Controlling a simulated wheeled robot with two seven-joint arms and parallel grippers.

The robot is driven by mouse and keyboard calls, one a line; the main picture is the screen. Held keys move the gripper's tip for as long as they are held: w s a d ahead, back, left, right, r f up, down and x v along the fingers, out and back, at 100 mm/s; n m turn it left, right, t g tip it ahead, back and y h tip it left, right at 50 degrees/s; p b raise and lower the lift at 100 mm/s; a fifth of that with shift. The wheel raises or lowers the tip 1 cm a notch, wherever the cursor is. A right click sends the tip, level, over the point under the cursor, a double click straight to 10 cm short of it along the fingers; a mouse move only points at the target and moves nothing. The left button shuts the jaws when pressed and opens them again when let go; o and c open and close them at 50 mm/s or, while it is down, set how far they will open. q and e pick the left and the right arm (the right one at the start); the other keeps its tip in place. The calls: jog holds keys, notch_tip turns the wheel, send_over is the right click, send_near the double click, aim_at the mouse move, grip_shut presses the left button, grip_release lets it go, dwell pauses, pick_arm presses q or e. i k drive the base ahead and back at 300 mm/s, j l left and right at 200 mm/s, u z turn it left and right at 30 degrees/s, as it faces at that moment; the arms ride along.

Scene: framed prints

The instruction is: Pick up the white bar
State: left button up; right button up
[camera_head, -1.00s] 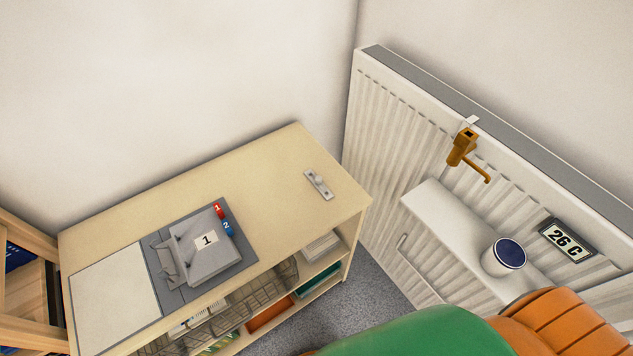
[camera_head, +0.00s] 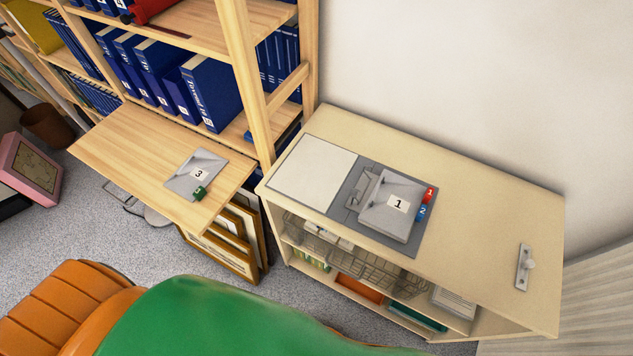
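A small pale grey bar with a round knob (camera_head: 523,267) lies on the cabinet top (camera_head: 470,195) near its right end. It is the only bar-like piece I see on the cabinet; I cannot tell if it is the white bar. Neither of my grippers is in view.
A grey tray (camera_head: 415,246) on the cabinet holds a grey piece marked 1 (camera_head: 393,209), beside red and blue tags. A white panel (camera_head: 312,173) lies left of it. Left, a wooden shelf board (camera_head: 130,150) holds a grey plate marked 3 (camera_head: 195,173). Blue binders (camera_head: 209,95) stand behind.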

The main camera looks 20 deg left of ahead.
aim_at(525, 262)
jog(key=u, duration=0.15)
jog(key=k+z, duration=0.15)
jog(key=z, duration=1.35)
